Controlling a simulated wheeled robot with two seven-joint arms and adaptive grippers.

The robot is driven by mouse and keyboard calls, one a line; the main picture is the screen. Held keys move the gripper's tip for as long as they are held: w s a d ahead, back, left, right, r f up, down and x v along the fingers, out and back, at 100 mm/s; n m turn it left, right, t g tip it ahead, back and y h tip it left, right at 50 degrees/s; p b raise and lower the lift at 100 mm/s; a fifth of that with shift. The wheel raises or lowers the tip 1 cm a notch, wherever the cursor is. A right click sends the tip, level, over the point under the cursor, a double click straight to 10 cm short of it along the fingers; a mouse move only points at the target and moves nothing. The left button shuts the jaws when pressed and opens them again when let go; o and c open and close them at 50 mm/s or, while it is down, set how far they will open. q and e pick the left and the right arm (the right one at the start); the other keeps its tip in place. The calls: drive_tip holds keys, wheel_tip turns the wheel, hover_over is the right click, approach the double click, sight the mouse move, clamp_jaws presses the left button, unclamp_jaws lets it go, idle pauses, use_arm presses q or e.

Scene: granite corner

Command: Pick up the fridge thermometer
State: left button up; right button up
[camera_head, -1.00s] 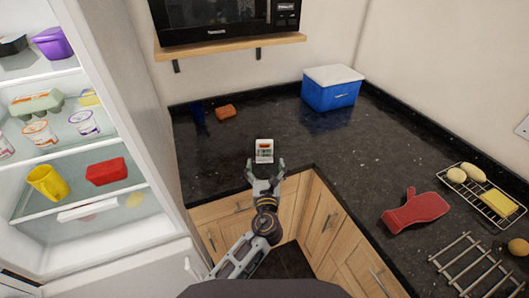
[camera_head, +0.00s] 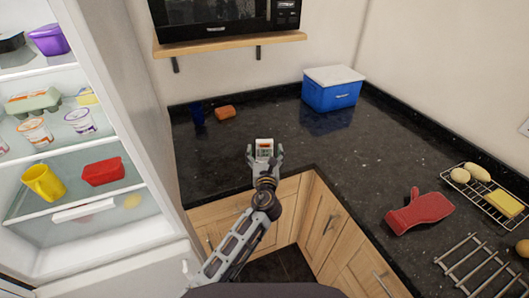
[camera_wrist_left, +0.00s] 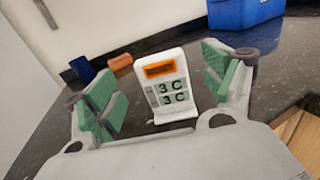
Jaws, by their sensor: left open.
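The fridge thermometer (camera_head: 264,147) is a small white upright device with an orange top panel, standing on the dark granite counter near its front edge. In the left wrist view the green-padded fingers (camera_wrist_left: 165,85) are spread, with a gap on each side of the thermometer. My right gripper is not in view.
A dark blue cup (camera_head: 197,114) and an orange sponge-like block (camera_head: 225,112) lie behind the thermometer. A blue cooler (camera_head: 331,92) stands at the back. A red oven mitt (camera_head: 419,210) and wire racks lie right. An open fridge (camera_head: 70,150) is left.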

sight(265, 146)
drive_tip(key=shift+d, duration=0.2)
use_arm(q)
drive_tip(key=shift+w, duration=0.2)
drive_tip(key=shift+w+f+b, duration=0.1)
drive_tip(key=shift+w+b, duration=0.6)
drive_tip(key=shift+w, duration=0.1)
drive_tip(key=shift+w+b, duration=0.55)
drive_tip(key=shift+w, duration=1.05)
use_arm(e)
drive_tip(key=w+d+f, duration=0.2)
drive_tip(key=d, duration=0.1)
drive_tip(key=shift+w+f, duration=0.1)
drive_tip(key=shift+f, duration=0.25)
